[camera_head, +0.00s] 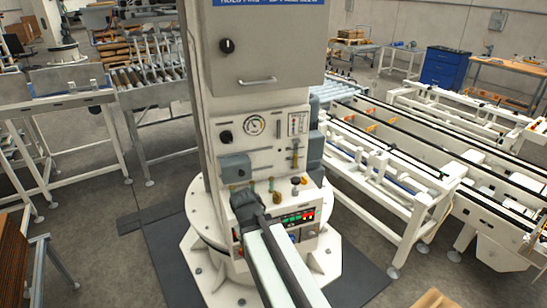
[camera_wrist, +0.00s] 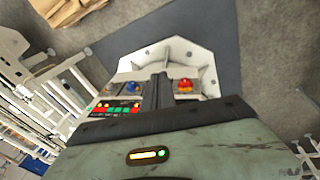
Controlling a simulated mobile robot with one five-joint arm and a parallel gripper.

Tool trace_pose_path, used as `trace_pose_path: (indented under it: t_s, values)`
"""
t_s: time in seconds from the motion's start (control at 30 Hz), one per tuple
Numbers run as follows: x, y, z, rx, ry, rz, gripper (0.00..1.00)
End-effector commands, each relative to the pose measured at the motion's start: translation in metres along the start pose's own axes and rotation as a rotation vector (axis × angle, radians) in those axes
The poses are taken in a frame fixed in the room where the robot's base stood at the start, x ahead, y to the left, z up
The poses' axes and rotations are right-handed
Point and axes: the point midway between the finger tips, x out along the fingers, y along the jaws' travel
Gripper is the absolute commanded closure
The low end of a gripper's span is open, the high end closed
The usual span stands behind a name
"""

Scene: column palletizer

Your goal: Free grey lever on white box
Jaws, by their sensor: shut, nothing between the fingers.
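The white box (camera_head: 285,165) is the control section of the white column in the head view. It has a gauge, dark knobs, small brass-coloured fittings and a lit button strip (camera_head: 297,217). I cannot make out the grey lever for sure; my gripper may hide it. My gripper (camera_head: 241,196) is shut and empty, in front of the box's lower left part, below a grey block (camera_head: 235,167). Contact with the box cannot be told. In the wrist view my dark fingers (camera_wrist: 158,80) point between a blue knob (camera_wrist: 134,88) and a red-and-yellow button (camera_wrist: 185,86).
The column stands on a white octagonal base (camera_head: 205,278) on a dark mat (camera_head: 160,245). White conveyor frames (camera_head: 385,185) stand close on the right. A roller conveyor (camera_head: 150,80) stands behind on the left. Grey floor is open to the left.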

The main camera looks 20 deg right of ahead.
Motion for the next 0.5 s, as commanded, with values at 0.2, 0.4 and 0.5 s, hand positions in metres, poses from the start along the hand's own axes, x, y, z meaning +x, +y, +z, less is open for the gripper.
trace_pose_path:
  t_s: [0.2, 0.4, 0.5]
  values:
    - [-0.038, 0.105, -0.109, -0.147, 0.234, 0.52, 1.0]
    - [-0.124, 0.142, -0.209, -0.383, 0.411, 0.966, 1.0]
    - [-0.163, 0.137, -0.246, -0.489, 0.463, 1.128, 1.0]
